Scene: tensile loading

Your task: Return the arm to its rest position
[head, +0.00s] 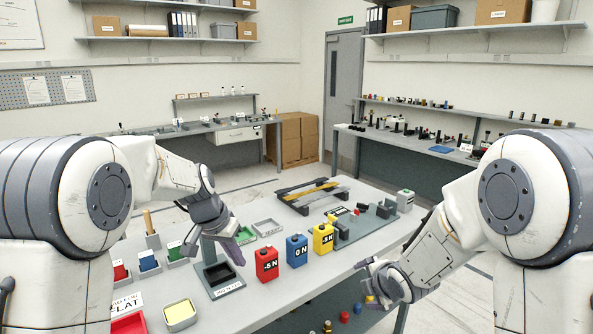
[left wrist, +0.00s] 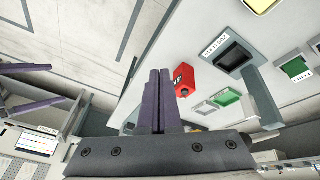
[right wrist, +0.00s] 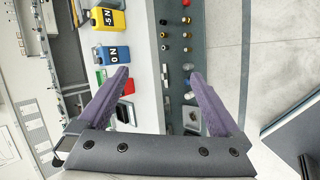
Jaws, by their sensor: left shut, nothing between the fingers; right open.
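My left gripper (head: 235,248) is above the table, near a black box with a label (head: 218,276). In the left wrist view its purple fingers (left wrist: 160,85) are pressed together with nothing between them. My right gripper (head: 366,276) is beyond the table's front edge in the head view. In the right wrist view its purple fingers (right wrist: 162,82) stand wide apart and empty. A red weight (head: 266,264), a blue weight (head: 297,250) and a yellow weight (head: 323,238) stand in a row on the table between the two grippers.
Small bins with red, blue and green contents (head: 149,261) stand at the table's left. A yellow-lined tray (head: 180,315) is near the front. A fixture plate (head: 355,228) and a dark frame with a yellow strip (head: 311,192) lie farther back. A lower shelf (head: 300,319) holds small items.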

